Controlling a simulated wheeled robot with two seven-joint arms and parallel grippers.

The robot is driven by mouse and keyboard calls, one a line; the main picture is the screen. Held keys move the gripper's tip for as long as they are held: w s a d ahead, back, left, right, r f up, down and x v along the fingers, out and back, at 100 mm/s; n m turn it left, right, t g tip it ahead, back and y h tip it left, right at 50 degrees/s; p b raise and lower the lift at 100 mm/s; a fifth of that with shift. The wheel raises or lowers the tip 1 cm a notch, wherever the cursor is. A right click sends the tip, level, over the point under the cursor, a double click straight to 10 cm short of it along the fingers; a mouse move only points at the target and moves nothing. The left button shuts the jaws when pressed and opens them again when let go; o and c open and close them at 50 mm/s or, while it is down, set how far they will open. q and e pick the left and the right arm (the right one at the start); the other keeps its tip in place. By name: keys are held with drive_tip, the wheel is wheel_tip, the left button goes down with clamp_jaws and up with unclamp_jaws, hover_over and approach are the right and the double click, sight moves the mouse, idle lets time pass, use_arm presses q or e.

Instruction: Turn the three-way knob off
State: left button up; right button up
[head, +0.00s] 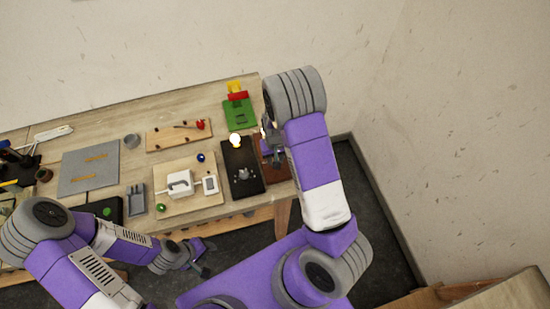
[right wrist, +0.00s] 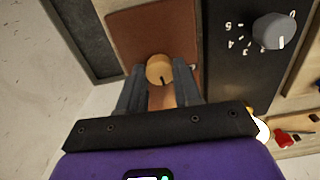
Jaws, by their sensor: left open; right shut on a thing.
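A round tan knob (right wrist: 159,69) with a short dark mark sits on a reddish-brown board (right wrist: 155,28). The board also shows in the head view (head: 281,172), partly hidden behind my right arm. My right gripper (right wrist: 160,84) is shut on the tan knob, one finger on each side of it. The mark points toward the gripper in the right wrist view. A bulb (head: 235,139) glows by the black panel (head: 232,158). My left gripper (head: 205,258) is open and empty, low in front of the table.
A grey dial (right wrist: 273,30) with printed numbers stands on the black panel beside the brown board. A green board (head: 239,115) lies behind. A wooden board with a white box (head: 180,184) and a grey mat (head: 88,169) lie to the left. A wall is close on the right.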

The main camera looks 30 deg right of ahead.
drive_tip(key=n+b, duration=0.2)
drive_tip(key=n, duration=0.3)
drive_tip(key=shift+n+b, duration=0.65)
drive_tip(key=shift+n, duration=1.35)
drive_tip(key=o, duration=1)
drive_tip(key=shift+o, duration=0.2)
wheel_tip(320, 180, up, 8)
drive_tip(key=shift+f, duration=0.15)
